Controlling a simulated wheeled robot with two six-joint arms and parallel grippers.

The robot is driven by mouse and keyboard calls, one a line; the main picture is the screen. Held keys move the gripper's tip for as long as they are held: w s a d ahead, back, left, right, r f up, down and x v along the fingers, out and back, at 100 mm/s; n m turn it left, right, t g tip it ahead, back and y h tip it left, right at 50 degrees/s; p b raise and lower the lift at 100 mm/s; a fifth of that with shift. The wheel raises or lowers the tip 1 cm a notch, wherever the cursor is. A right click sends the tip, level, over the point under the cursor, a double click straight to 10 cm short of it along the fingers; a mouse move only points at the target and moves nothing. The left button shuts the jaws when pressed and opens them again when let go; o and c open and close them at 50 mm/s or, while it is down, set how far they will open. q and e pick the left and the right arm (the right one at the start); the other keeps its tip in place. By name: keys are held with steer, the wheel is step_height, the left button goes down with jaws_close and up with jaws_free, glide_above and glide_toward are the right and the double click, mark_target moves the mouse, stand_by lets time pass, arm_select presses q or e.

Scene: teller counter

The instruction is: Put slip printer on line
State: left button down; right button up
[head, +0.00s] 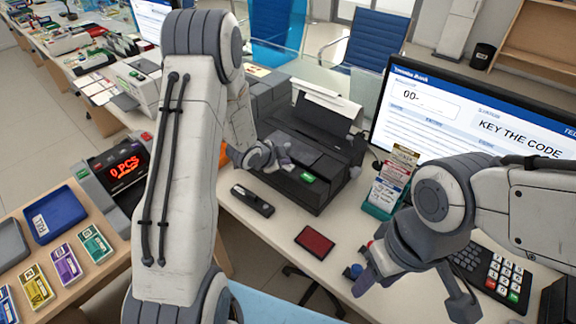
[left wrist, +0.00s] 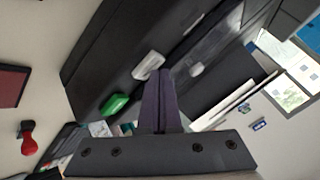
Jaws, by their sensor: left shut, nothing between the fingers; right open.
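The slip printer (head: 330,163) is a dark box on the counter in the middle of the head view, with a white paper slip (head: 326,97) at its back. A green button (head: 307,177) sits on its front top; this button (left wrist: 115,103) also shows in the left wrist view, beside two pale grey buttons (left wrist: 150,65) (left wrist: 196,68). My left gripper (head: 284,160) is shut and empty over the printer's front part; its closed fingers (left wrist: 159,78) point at the panel. Contact cannot be told. My right gripper (head: 410,295) is open over the counter at the lower right.
A black handheld item (head: 252,200) and a red pad (head: 315,241) lie before the printer. A card rack (head: 383,195), monitor (head: 465,110) and keypad (head: 495,270) stand to the right. A red-handled stamp (left wrist: 28,138) shows in the left wrist view. A counting machine (head: 118,170) stands left.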

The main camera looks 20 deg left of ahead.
mark_target(285, 167)
arm_select(q)
steer(key=shift+f, duration=0.2)
steer(key=shift+r, duration=0.1)
steer(key=shift+r+p, duration=0.55)
steer(key=shift+r, duration=0.25)
step_height(285, 167, up, 5)
steer(key=p, duration=0.4)
steer(key=shift+r, duration=0.1)
stand_by(0.8)
